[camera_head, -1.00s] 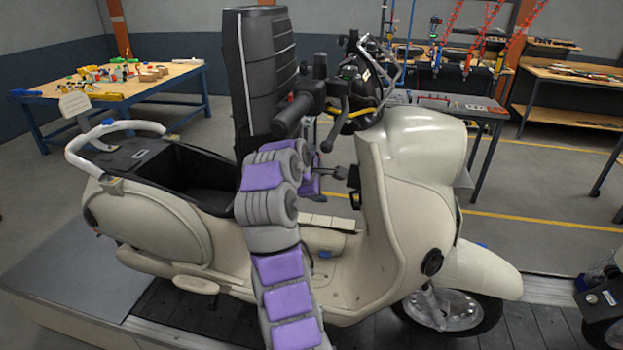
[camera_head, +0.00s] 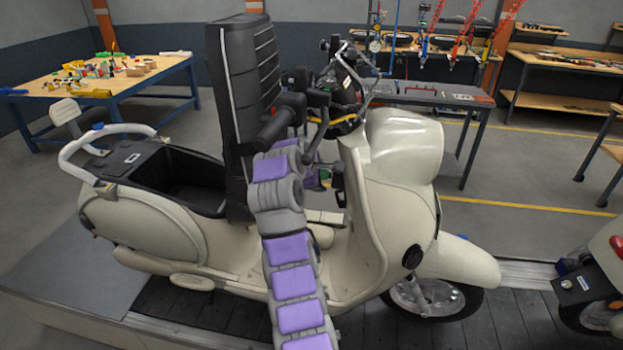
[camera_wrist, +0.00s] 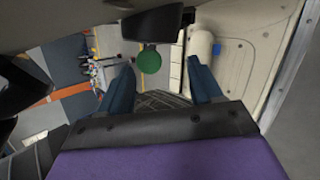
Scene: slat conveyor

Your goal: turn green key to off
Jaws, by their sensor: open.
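The green key (camera_wrist: 148,62) shows as a round green disc in the upper middle of the wrist view, just below a black block (camera_wrist: 152,25). My gripper (camera_wrist: 160,72) is open, with its two dark blue fingers spread. The key lies between the fingertips in the picture, nearer the left one, with gaps on both sides and no visible contact. The key's exact turn angle cannot be told. In the head view, the cream scooter (camera_head: 400,150) stands side-on, and my purple and grey arm reaches up to its inner front panel. My gripper is mostly hidden there behind the arm and handlebar.
The black handlebar grip (camera_head: 281,122) and brake lever lie close to my arm. A tall black seat (camera_head: 245,95) stands upright just left of it. Another scooter (camera_head: 605,275) stands at the right edge. Workbenches (camera_head: 120,88) are farther back.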

